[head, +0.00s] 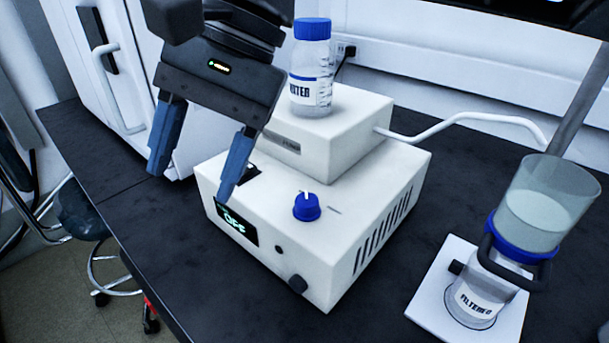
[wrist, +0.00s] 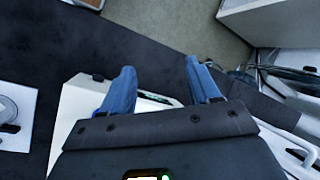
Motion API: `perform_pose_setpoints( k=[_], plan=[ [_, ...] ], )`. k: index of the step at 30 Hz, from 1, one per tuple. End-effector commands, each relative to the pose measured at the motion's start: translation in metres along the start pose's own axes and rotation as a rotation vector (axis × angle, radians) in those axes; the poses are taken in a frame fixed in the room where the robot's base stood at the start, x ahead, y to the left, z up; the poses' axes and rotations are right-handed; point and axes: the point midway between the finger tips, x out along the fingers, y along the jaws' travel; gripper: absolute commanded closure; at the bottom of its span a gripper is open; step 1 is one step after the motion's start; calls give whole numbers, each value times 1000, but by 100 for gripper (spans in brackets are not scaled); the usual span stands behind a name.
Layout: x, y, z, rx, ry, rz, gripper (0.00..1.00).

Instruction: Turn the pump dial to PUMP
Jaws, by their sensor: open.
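The pump is a white box unit (head: 345,230) on the dark bench, and part of it shows in the wrist view (wrist: 78,105). Its blue dial (head: 306,208) sits on the top face, with a white pointer mark. A small display (head: 237,223) on its front reads what looks like "OFF". My gripper (head: 192,187) is open and empty, its two blue fingers pointing down. It is to the left of the dial, apart from it, with one finger over the box's left part.
A blue-capped bottle labelled "WATER" (head: 311,75) stands on the upper white box (head: 325,140). A filter flask labelled "FILTERED" (head: 490,290) stands on a white plate (head: 430,300) at right. A white tube (head: 460,120) runs behind. Dark bench (head: 110,230) is clear at front left.

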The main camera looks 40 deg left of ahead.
Motion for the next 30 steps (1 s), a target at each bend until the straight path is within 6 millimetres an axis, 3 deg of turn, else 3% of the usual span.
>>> perform_pose_setpoints(
  k=[1,3,9,16,30],
  plan=[
    [-3,23,-19,9,80,94,39],
    [-13,48,-39,21,169,207,39],
    [-38,87,-65,41,299,380,39],
    [-32,94,-70,43,312,397,39],
    [24,118,-88,42,311,393,39]
  ],
)
